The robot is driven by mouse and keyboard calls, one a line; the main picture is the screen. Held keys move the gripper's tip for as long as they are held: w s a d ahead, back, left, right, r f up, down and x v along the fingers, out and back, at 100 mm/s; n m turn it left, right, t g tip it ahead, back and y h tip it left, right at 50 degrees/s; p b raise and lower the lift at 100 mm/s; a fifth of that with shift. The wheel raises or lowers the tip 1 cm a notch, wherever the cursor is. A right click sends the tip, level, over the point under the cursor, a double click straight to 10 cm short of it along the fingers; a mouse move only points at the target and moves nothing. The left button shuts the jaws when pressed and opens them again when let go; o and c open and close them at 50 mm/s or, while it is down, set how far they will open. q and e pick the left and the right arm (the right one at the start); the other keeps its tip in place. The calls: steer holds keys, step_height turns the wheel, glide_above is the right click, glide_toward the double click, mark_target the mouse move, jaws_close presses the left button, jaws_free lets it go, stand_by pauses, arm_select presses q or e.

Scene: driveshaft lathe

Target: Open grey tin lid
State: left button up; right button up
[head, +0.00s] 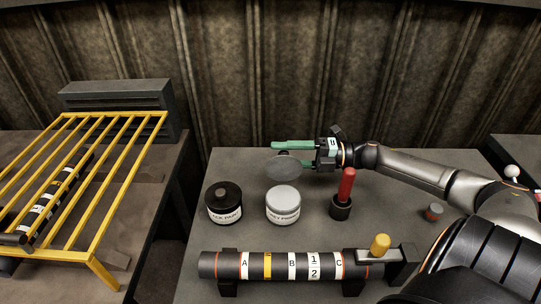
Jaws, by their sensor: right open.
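The grey tin (283,206) stands upright near the middle of the table, with a white label on its front. Its top shows a flat, pale grey round surface without a knob. A thin grey round lid (289,169) is behind the tin, apart from it. My right gripper (292,149), with green fingers, is just behind and above the lid, pointing left. Its fingers are apart, with a small dark knob seen at them. I cannot tell whether the lid touches the table or the fingers. My left gripper is not in view.
A black paint tin (224,205) with a knobbed lid stands left of the grey tin. A red-handled tool (346,187) stands in a dark holder to the right. A banded shaft (278,265) lies in front. A yellow rack (92,165) is on the left table.

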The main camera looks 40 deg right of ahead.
steer(key=shift+x, duration=1.5)
jaws_close()
stand_by(0.4)
